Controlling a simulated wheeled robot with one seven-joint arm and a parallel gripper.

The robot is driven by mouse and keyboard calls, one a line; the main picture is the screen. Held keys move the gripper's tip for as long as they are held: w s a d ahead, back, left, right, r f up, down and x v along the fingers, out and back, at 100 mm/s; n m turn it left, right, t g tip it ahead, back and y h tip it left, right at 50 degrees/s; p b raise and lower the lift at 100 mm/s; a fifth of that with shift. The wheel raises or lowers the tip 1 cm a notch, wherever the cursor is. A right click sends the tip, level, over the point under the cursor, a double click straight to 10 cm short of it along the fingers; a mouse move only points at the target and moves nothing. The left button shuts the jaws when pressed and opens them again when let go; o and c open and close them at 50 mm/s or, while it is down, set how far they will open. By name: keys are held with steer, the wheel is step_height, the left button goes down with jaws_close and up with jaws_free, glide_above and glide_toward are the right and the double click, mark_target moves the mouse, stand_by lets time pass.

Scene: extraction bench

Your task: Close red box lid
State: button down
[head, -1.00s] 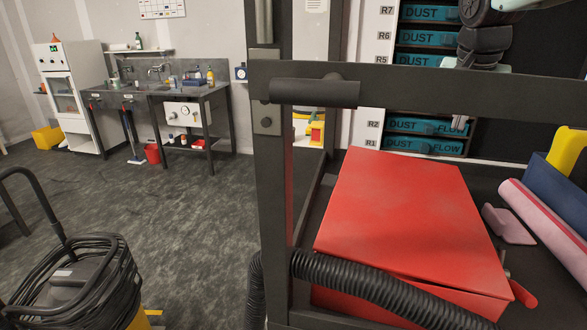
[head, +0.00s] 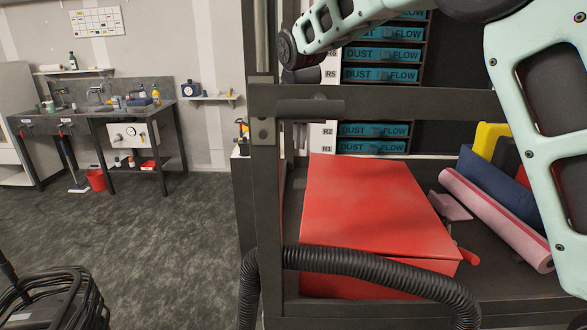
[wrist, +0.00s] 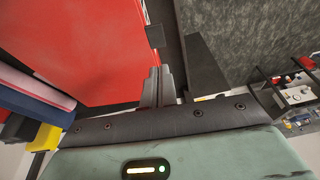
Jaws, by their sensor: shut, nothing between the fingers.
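The red box (head: 360,283) sits on the dark shelf of a metal frame in the head view. Its red lid (head: 375,205) lies over the top, nearly flat, with a thin seam along the front edge; I cannot tell whether it is fully down. A small red latch (head: 468,257) sticks out at the box's right side. In the wrist view the red lid (wrist: 80,45) fills the upper left. My gripper (wrist: 159,72) is shut and empty, beside the red surface; I cannot tell whether it touches. The head view shows my arm overhead but not the fingers clearly.
A black corrugated hose (head: 375,264) crosses the box's front. A frame bar (head: 400,102) runs above the box. Right of the box lie a pink roll (head: 495,215), a blue item (head: 490,185) and a yellow item (head: 488,140). Open floor (head: 160,240) is at left.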

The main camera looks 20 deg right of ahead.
steer(key=p, duration=0.3)
glide_toward(298, 183)
steer(key=x, duration=0.5)
steer(key=shift+w+d+f, duration=0.15)
steer(key=shift+w, duration=0.05)
steer(key=shift+f, duration=0.2)
